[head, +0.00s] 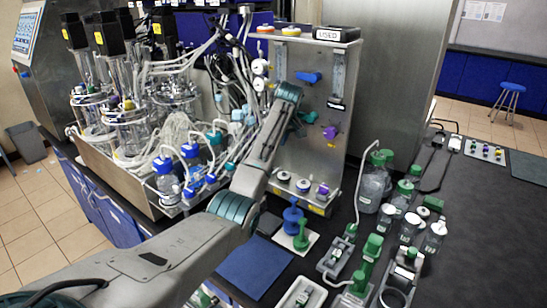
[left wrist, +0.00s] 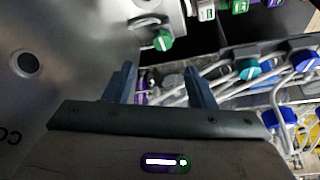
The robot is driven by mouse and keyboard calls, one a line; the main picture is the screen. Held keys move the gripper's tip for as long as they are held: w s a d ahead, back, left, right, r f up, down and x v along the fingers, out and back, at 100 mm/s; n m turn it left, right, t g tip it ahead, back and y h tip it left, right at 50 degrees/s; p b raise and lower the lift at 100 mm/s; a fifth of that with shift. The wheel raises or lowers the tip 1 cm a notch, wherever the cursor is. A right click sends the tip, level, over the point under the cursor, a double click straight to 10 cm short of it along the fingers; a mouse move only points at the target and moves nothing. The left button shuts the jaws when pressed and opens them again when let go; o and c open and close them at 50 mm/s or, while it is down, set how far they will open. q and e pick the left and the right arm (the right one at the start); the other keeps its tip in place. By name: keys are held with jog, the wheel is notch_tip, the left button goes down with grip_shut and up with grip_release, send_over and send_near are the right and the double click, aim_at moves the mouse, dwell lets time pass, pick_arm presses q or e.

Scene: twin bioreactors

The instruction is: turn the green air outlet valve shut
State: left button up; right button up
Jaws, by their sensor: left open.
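The green valve (left wrist: 163,40) is a round knob with a white line on its face, on the metal panel in the left wrist view. In the head view a small green part of it (head: 309,117) shows beside my left arm, on the upright panel. My left gripper (left wrist: 160,76) is open and empty. Its two fingers point toward the valve, which appears beyond the fingertips and between them, apart from both. In the head view my arm hides most of the gripper. My right gripper is not in view.
A blue valve (head: 308,77) sits above and a purple valve (head: 330,132) sits to the lower right on the same panel (head: 345,60). Bottles with blue caps (head: 164,180) and many tubes crowd the left. Green-capped bottles (head: 372,182) stand on the black bench at right.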

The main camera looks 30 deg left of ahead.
pick_arm(q)
jog(key=p+x, duration=0.3)
jog(key=x, duration=0.6)
jog(key=shift+s+a+f, duration=0.1)
jog(key=shift+s, duration=0.05)
jog(key=shift+a+f, duration=0.1)
jog(key=shift+f, duration=0.3)
jog(key=c, duration=1)
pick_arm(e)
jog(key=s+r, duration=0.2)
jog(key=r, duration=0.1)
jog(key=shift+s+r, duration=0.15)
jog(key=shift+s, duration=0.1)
